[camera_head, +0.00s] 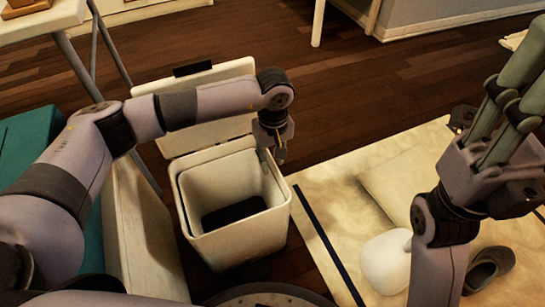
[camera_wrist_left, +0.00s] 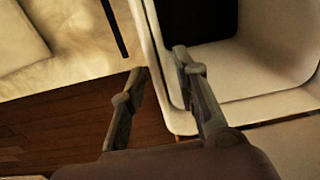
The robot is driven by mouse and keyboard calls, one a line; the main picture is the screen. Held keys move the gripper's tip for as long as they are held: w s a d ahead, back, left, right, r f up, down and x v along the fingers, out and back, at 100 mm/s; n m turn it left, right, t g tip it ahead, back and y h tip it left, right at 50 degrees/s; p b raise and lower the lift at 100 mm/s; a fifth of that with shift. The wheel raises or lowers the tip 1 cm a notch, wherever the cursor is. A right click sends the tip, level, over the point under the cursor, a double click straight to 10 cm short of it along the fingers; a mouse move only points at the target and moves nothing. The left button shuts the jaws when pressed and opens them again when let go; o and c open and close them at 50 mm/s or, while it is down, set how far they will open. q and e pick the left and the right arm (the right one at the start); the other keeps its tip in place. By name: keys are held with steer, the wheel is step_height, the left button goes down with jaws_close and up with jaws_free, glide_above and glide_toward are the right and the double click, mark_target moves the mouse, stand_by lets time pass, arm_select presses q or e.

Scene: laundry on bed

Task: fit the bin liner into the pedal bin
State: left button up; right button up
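The white pedal bin (camera_head: 272,228) stands on the floor at lower centre, its lid (camera_head: 225,78) up at the back. A pale inner liner (camera_head: 207,190) with a dark bottom shows inside; I cannot tell whether it is fully seated. My left gripper (camera_head: 277,153) is at the bin's right rim. In the left wrist view, my left gripper's fingers (camera_wrist_left: 160,85) are apart, one over the bin's inside and one outside, with the rim (camera_wrist_left: 152,40) between them. My right gripper (camera_head: 518,85) is raised at the right, near the camera; its finger gap is unclear.
A pale rug (camera_head: 325,185) with a dark stripe lies right of the bin. A white rounded object (camera_head: 385,262) and a dark shoe (camera_head: 488,268) lie there, partly beside my right arm. A white table (camera_head: 45,20) stands at upper left. Wooden floor (camera_head: 340,85) behind is clear.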

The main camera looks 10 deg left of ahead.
arm_select(q)
step_height(320, 180, up, 15)
steer(key=p, duration=1.1)
steer(key=shift+f, duration=0.2)
